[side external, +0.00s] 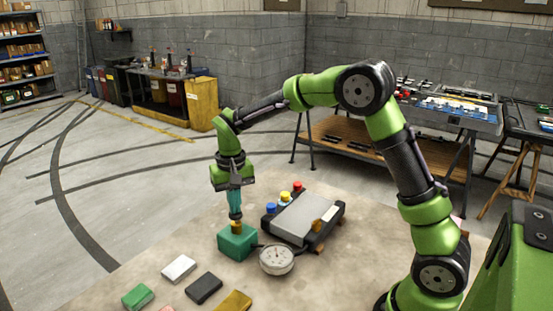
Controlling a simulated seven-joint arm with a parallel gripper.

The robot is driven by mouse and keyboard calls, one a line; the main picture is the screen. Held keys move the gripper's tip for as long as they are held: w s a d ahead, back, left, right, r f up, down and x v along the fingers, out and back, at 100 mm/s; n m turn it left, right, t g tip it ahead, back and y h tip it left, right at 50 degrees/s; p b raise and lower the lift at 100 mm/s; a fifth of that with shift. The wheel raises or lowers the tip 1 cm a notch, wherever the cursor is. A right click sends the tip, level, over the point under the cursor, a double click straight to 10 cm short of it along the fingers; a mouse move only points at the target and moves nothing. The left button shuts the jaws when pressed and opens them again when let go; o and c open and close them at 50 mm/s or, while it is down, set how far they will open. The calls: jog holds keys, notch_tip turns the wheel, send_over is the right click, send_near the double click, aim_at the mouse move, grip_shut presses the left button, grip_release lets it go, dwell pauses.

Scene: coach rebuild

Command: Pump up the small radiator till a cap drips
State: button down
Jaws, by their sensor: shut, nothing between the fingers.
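The small radiator (304,217) is a grey panel with dark ends, lying on the table. Along its far left end stand a blue cap (270,208), a yellow cap (285,197) and a red cap (297,186). I can make out no drip at this size. A teal box (237,243), apparently the pump, sits left of the radiator with a small brownish-yellow knob (237,228) on top. A round white dial gauge (277,260) is beside it. My gripper (235,216) points down, shut and empty, directly over the knob; whether it touches is unclear.
Near the front left lie a white block (179,268), a green block (138,296), a black block (203,288) and a yellow block (235,303). A red piece (167,309) is cut off by the frame. The table (130,262) is bare to the left of the pump.

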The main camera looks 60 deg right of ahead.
jog(key=shift+f, duration=0.55)
jog(key=shift+r, duration=2.1)
